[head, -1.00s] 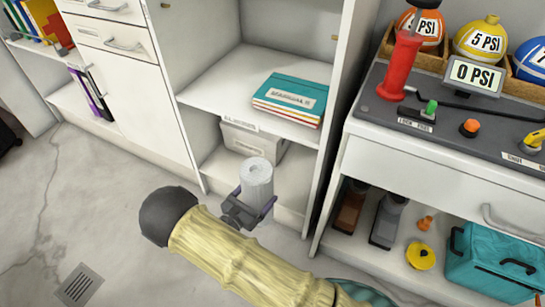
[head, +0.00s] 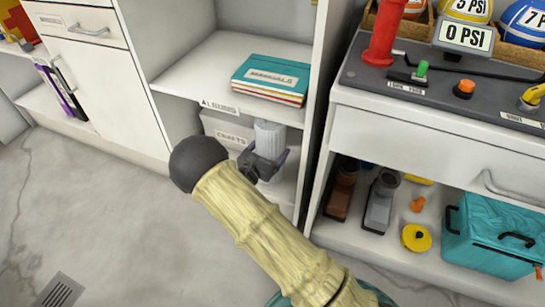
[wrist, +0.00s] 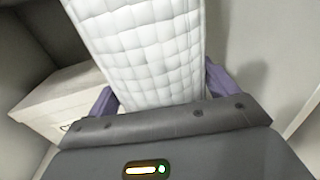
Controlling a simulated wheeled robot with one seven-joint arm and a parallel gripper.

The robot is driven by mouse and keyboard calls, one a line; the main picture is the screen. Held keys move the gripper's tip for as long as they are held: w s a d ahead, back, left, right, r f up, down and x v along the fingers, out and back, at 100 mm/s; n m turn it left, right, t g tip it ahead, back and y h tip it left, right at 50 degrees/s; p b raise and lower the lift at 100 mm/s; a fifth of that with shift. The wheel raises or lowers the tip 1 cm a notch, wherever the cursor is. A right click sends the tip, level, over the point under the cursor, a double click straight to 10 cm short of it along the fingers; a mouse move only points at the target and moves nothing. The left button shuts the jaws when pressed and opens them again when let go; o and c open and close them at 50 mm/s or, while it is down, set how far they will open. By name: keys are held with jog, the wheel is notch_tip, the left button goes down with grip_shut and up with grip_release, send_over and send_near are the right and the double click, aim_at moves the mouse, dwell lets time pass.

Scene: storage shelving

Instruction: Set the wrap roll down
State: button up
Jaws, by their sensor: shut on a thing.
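The wrap roll (head: 270,136) is a white quilted cylinder, upright or nearly so in the head view. It fills the upper middle of the wrist view (wrist: 143,50). My gripper (head: 268,165) is shut on it, with a purple finger on each side. The roll is at the opening of the lower shelf compartment, right of a white labelled box (head: 228,132). The box also shows at the left in the wrist view (wrist: 60,100). The roll's lower end is hidden behind my gripper, so I cannot tell whether it touches the shelf floor (head: 283,190).
A shelf board (head: 190,78) with teal folders (head: 271,80) lies above the compartment. The cabinet's side wall (head: 318,120) stands close on the right. Further right, a lower shelf holds shoes, a yellow disc (head: 416,238) and a teal bag (head: 492,236).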

jog(key=shift+w+d, duration=0.3)
jog(key=shift+w, duration=0.2)
jog(key=f+b, duration=0.1)
jog(key=w+f+b, duration=0.1)
jog(key=f+b, duration=0.1)
jog(key=b, duration=0.1)
jog(key=shift+w+d+f, duration=0.15)
jog(key=shift+d+f, duration=0.1)
jog(key=shift+d, duration=0.05)
jog(key=o, duration=0.9)
jog(key=shift+f, duration=0.1)
jog(key=shift+c, duration=0.2)
